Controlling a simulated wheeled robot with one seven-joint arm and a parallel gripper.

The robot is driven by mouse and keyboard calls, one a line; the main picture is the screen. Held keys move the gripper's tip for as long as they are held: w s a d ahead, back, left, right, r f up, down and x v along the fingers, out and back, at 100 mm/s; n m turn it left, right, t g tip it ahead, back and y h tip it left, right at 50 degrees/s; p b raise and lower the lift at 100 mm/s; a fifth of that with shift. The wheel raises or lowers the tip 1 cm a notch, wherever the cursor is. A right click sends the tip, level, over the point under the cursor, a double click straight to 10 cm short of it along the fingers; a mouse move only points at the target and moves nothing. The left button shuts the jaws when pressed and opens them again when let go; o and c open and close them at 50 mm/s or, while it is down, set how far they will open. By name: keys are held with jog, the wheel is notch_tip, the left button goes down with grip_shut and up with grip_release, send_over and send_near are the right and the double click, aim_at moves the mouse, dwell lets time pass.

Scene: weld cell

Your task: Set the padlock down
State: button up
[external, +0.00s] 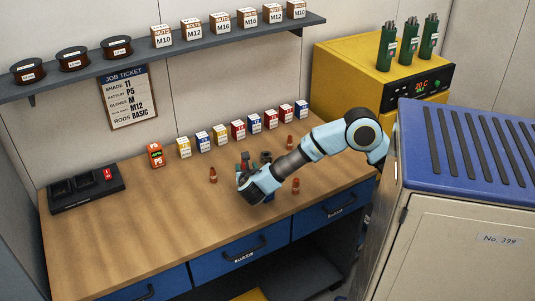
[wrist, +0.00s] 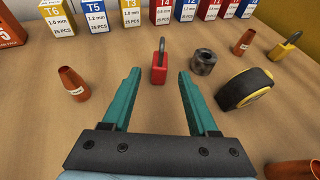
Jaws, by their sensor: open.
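A red padlock (wrist: 159,74) stands upright on the wooden bench, shackle up, in the wrist view. My gripper (wrist: 158,84) is open, with its teal fingers apart on either side of the line to the padlock. The padlock is at about the fingertips, between them, and I see no finger touching it. A second padlock, yellow (wrist: 285,46), stands farther right. In the external view my gripper (external: 246,164) is low over the bench, and the wrist mostly hides what is at the fingers.
A dark metal nut (wrist: 203,62) and a yellow-black tape measure (wrist: 244,90) lie close right of my right finger. Orange cones (wrist: 74,84) stand on both sides. A row of labelled boxes (external: 220,135) lines the back. The bench's left part (external: 130,230) is clear.

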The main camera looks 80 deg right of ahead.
jog(key=v, duration=0.4)
jog(key=shift+s+a+r, duration=0.15)
jog(key=shift+a, duration=0.2)
